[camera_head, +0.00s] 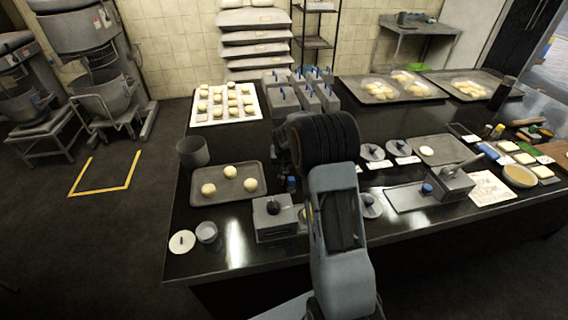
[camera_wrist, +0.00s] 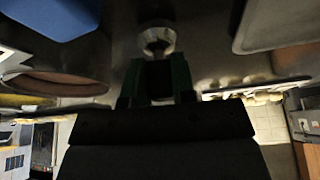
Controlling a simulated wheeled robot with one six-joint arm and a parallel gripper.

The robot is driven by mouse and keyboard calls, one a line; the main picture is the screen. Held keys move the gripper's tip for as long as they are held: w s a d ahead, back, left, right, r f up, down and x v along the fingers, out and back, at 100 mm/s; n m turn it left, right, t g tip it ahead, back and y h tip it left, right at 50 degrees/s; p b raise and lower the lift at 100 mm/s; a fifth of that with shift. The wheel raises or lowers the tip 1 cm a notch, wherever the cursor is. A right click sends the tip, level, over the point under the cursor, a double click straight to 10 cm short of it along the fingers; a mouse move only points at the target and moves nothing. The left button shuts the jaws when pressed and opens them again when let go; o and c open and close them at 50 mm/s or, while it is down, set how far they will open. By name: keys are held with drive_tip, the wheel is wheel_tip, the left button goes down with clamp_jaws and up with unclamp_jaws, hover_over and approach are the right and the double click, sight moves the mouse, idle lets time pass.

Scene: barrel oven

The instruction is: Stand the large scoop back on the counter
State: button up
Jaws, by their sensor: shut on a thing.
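In the wrist view my gripper (camera_wrist: 155,70) has its two fingers closed around a dark part between them. A shiny round metal piece, which looks like part of the large scoop (camera_wrist: 157,38), shows just past the fingertips. The scoop's full shape and tilt cannot be made out. In the head view my arm hides the gripper and the scoop, above the middle of the dark glossy counter (camera_head: 205,262). I cannot tell whether the scoop touches the counter.
A tray with dough balls (camera_head: 228,196), a grey cup (camera_head: 192,152) and a scale (camera_head: 275,218) stand left of my arm. Metal tins (camera_head: 322,98) stand behind. Bare counter shows at the front left.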

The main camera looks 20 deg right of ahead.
drive_tip(key=shift+f+b, duration=0.4)
drive_tip(key=shift+f, duration=0.1)
idle(0.4)
drive_tip(key=o, duration=1)
drive_tip(key=shift+c, duration=0.2)
drive_tip(key=v, duration=1.4)
drive_tip(key=shift+b, duration=0.45)
